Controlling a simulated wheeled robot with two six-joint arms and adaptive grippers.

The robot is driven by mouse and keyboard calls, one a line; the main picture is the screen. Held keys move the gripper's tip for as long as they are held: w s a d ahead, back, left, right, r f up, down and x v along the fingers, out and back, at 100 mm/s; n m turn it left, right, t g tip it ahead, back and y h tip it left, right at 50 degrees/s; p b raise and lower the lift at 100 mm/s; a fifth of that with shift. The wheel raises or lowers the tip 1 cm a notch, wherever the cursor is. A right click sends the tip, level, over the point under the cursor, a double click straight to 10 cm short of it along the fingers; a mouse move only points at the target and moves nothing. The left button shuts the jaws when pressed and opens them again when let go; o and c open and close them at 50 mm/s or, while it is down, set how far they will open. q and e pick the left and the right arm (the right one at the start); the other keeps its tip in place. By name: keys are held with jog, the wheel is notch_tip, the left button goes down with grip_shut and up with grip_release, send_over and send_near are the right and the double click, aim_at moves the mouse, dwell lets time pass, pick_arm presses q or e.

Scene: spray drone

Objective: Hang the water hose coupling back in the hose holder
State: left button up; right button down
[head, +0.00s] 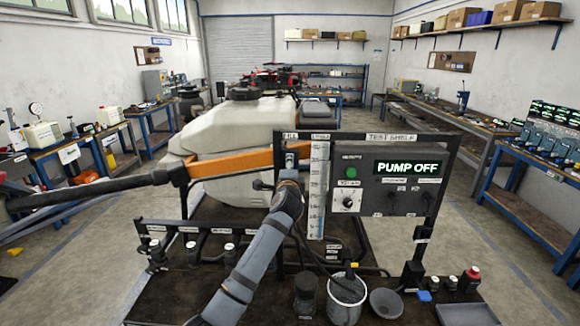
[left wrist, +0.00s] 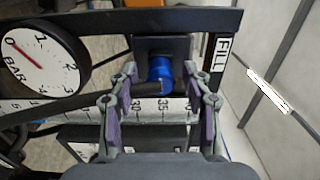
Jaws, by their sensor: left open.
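The blue water hose coupling (left wrist: 160,72) shows in the left wrist view, sitting at the black square hose holder (left wrist: 163,45) on the frame, beside the FILL label (left wrist: 221,54). A dark stub lies across its lower side. My left gripper (left wrist: 160,70) is open, with one fingertip on each side of the coupling; I cannot tell whether they touch it. In the head view my left gripper (head: 291,172) is at the left end of the test shelf frame, under its FILL label, and largely hides the coupling. My right gripper is not in view.
A control box (head: 392,180) reading PUMP OFF is right of my left gripper. The drone's orange arm (head: 232,163) and white tank (head: 222,125) are close behind and left. A gauge (left wrist: 40,55) is left in the wrist view. A bucket (head: 346,298) stands on the bench below.

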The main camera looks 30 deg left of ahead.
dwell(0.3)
pick_arm(q)
grip_shut()
dwell(0.4)
jog(key=shift+p, duration=0.3)
jog(key=p+v, duration=0.2)
jog(key=v, duration=0.4)
dwell(0.8)
